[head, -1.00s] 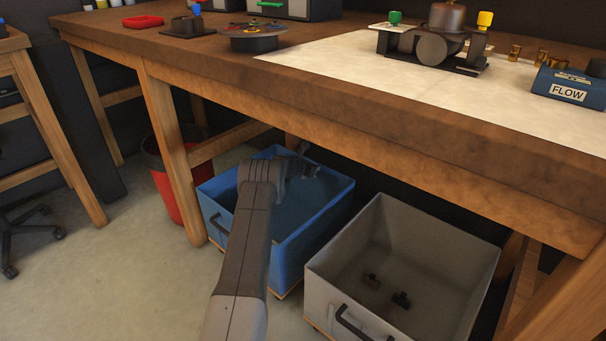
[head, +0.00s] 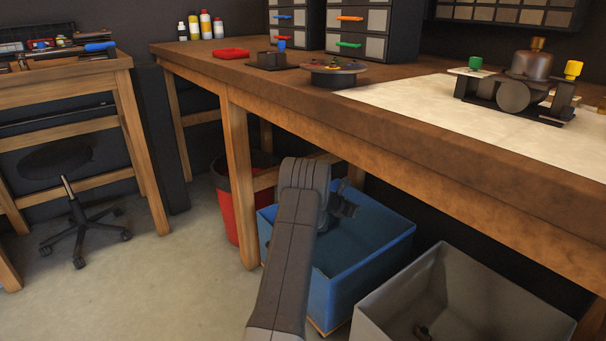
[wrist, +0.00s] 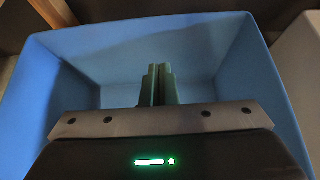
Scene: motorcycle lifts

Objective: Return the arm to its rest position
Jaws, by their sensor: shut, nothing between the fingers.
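My gripper (head: 347,207) is at the end of my grey arm, over the blue bin (head: 385,240) under the workbench. In the wrist view its two fingers (wrist: 158,85) are together with nothing between them. They point toward the inside of the blue bin (wrist: 60,90). The part of the bin floor that shows looks empty; the rest is hidden by my gripper and arm.
The wooden workbench (head: 430,160) overhangs the bins, its front edge and leg (head: 241,180) close to my arm. A grey bin (head: 480,310) stands right of the blue one, a red bin (head: 224,215) behind the leg. Open floor (head: 180,290) lies left, with a stool (head: 73,210).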

